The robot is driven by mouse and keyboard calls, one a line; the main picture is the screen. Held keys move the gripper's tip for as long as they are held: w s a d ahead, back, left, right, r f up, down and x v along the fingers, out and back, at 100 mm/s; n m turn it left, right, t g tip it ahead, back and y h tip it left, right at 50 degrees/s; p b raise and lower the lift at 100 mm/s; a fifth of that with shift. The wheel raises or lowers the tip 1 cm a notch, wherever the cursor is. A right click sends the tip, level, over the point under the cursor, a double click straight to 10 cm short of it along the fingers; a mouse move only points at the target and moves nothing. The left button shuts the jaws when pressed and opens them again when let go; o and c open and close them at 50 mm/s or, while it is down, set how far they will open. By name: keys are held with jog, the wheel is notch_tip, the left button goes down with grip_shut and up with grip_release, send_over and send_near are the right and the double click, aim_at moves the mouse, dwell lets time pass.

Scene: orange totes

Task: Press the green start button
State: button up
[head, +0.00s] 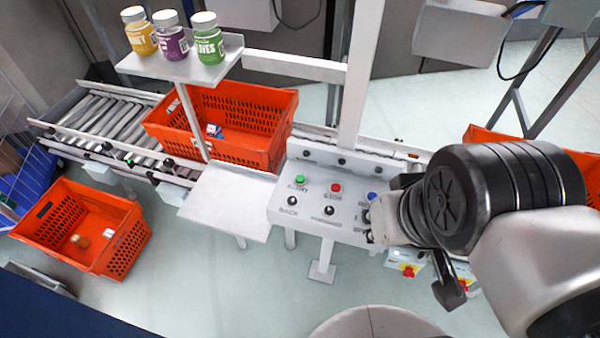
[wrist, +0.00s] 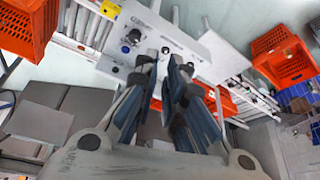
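The green button (head: 299,180) sits on the upper left of a white control panel (head: 310,212) in the head view, left of a red button (head: 336,188) and a blue button (head: 372,196). Black knobs line the row below. My wrist covers the panel's right end, and my gripper is mostly hidden behind it, right of the green button. In the wrist view, my gripper (wrist: 164,64) points toward the panel (wrist: 205,50), its two fingers apart with nothing held between them. The fingers cover part of the panel there, and I cannot make out the green button.
A small shelf (head: 226,52) with three jars stands above an orange tote (head: 270,110) on the conveyor. A bare white plate (head: 230,200) adjoins the panel's left side. Another orange tote (head: 125,235) is at lower left. A white post (head: 358,80) rises behind the panel.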

grip_shut()
dwell(0.7)
jog(key=shift+a, duration=0.1)
